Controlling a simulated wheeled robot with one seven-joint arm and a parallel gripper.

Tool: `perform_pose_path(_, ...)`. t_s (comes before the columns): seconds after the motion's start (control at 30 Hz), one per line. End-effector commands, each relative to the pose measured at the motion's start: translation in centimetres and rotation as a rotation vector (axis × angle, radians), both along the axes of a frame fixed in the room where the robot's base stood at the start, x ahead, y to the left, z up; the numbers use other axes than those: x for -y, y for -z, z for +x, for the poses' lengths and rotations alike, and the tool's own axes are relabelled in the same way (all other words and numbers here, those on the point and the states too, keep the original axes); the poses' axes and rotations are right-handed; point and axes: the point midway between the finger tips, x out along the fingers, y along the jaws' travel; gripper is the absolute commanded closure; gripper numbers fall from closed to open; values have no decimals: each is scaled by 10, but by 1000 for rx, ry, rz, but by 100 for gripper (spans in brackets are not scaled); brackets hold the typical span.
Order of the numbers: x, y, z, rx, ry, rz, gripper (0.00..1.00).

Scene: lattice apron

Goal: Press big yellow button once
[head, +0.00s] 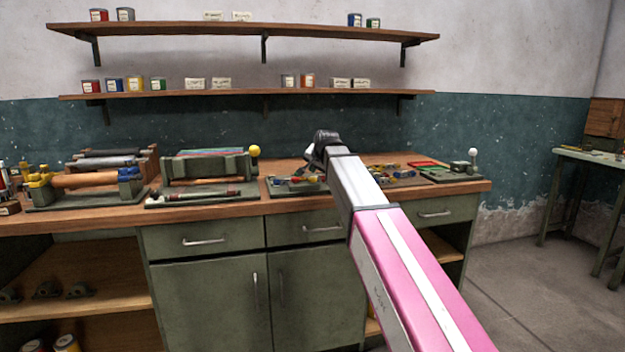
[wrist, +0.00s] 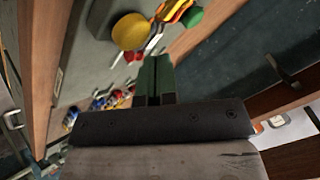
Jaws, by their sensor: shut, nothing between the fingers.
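A big round yellow button (wrist: 130,32) shows in the upper left of the wrist view, on a grey-green surface. My gripper (wrist: 157,58) is shut and empty, its two green fingers side by side just below and right of the button in the picture. I cannot tell the gap between fingertips and button. In the head view my gripper (head: 316,162) is a dark shape over the bench, partly hidden by my own arm. I cannot make out the button clearly in the head view.
A green round part (wrist: 193,17) lies right of the button. The wooden bench (head: 262,207) carries a roller press with a yellow ball knob (head: 254,151), and a plate with a white knob (head: 473,152). Two shelves (head: 250,96) with small cans hang behind.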

Motion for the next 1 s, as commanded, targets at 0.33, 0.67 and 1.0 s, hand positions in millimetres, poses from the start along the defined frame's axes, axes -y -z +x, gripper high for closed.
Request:
perform_pose_path(0.33, 0, 0, 0, 0, 0, 0, 100)
perform_pose_path(0.67, 0, 2, 0, 0, 0, 0, 100)
perform_pose_path(1.0, 0, 8, 0, 1, 0, 1, 100)
